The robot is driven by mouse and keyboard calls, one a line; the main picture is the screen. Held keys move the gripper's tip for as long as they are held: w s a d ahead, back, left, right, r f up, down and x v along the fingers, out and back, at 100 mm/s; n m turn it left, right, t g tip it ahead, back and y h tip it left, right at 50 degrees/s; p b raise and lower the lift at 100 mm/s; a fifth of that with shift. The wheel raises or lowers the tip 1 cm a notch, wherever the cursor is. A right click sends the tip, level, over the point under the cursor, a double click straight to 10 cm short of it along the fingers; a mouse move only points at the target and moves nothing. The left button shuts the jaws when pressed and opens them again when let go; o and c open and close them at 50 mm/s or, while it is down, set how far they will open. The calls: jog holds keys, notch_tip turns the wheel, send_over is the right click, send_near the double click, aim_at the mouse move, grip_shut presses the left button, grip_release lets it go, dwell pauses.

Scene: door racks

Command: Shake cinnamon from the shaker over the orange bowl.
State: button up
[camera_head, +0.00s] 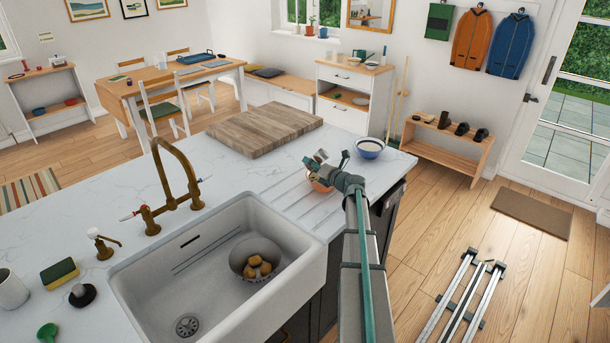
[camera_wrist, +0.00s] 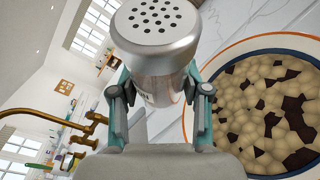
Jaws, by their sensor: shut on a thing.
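The shaker (camera_wrist: 156,38) has a silver lid with several holes and a clear body with a printed label. It is held between the teal fingers of my gripper (camera_wrist: 158,92), and its lid faces the wrist camera. In the head view my gripper (camera_head: 326,160) is over the counter, just above the orange bowl (camera_head: 318,184), which it partly hides. In the wrist view the orange bowl (camera_wrist: 268,110) lies to the right of the shaker, apart from it, and holds beige and dark brown chunks. I cannot tell the shaker's exact tilt or whether cinnamon falls.
A blue bowl (camera_head: 370,148) stands on the counter beyond my gripper. A wooden board (camera_head: 263,130) lies to the left. The sink (camera_head: 215,270) in front holds a grey bowl (camera_head: 256,252) with brown round items. A brass tap (camera_head: 176,172) rises behind the sink.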

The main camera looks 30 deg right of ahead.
aim_at(312, 157)
jog(key=shift+d+f+m+b, duration=0.15)
jog(key=shift+f+m+b, duration=0.25)
jog(key=shift+f+b, duration=0.15)
jog(key=shift+a+r+m+t+b, duration=0.35)
jog(key=shift+m+t+b, duration=0.15)
jog(key=shift+m, duration=0.2)
jog(key=shift+w+a+m+t, duration=0.1)
jog(key=shift+m+t, duration=0.3)
jog(key=shift+m, duration=0.3)
jog(key=r+m, duration=0.1)
jog(key=m+t+p, duration=0.1)
jog(key=shift+w+a+r+m, duration=0.1)
jog(key=shift+a+r+m, duration=0.1)
jog(key=shift+r+m, duration=0.2)
jog(key=m+h, duration=0.1)
jog(key=r+m+t, duration=0.1)
jog(key=m, duration=0.1)
jog(key=r+m+h, duration=0.1)
jog(key=m, duration=0.1)
jog(key=shift+t+h, duration=0.3)
jog(key=shift+t, duration=0.1)
jog(key=r+m, duration=0.1)
jog(key=r+m+h+p, duration=0.1)
jog(key=m, duration=0.1)
jog(key=shift+d+r+h, duration=0.3)
jog(key=shift+s+d+r+m+t+h, duration=0.15)
jog(key=shift+m+t+h, duration=0.35)
jog(key=shift+m, duration=0.8)
